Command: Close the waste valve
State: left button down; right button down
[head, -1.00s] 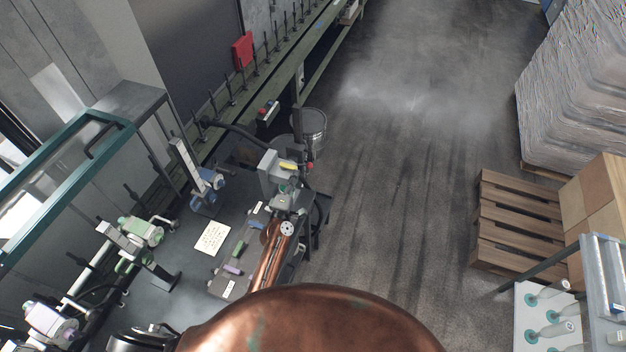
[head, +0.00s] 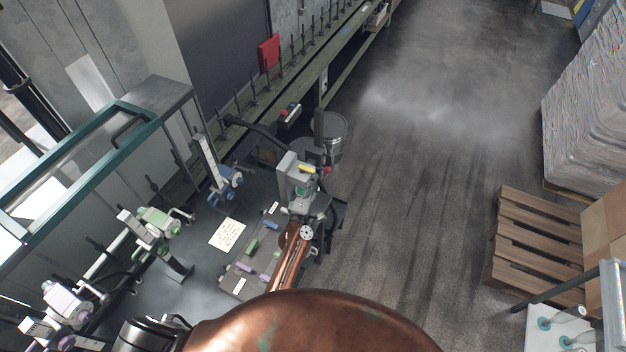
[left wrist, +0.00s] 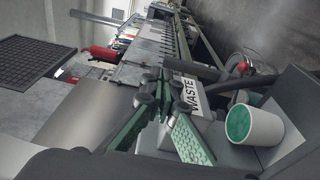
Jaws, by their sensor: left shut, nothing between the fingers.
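A grey box with a yellow part (head: 307,169) on top and a red knob (head: 327,170) beside it stands at the far end of the bench in the head view. In the left wrist view a plate labelled WASTE (left wrist: 189,94) lies just past my fingertips. My left gripper (head: 303,198) is close to the near side of that box. In the left wrist view my left gripper (left wrist: 163,88) is shut and empty, its green-padded fingers pointing at the label. I cannot tell whether it touches anything or how the valve is set. My right gripper is not in view.
A white cylinder with a teal face (left wrist: 253,124) sits right of the fingers in the left wrist view. A paper note (head: 227,234) lies on the bench. A metal drum (head: 333,130) stands behind the box. Open floor lies to the right, before a wooden pallet (head: 540,245).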

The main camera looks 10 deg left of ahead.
pick_arm(q)
jog(key=s, duration=0.7)
jog(key=shift+s+f, duration=0.2)
jog(key=shift+s, duration=0.1)
jog(key=shift+w+r, duration=0.2)
jog(key=shift+w, duration=2.7)
jog(key=shift+f, duration=0.1)
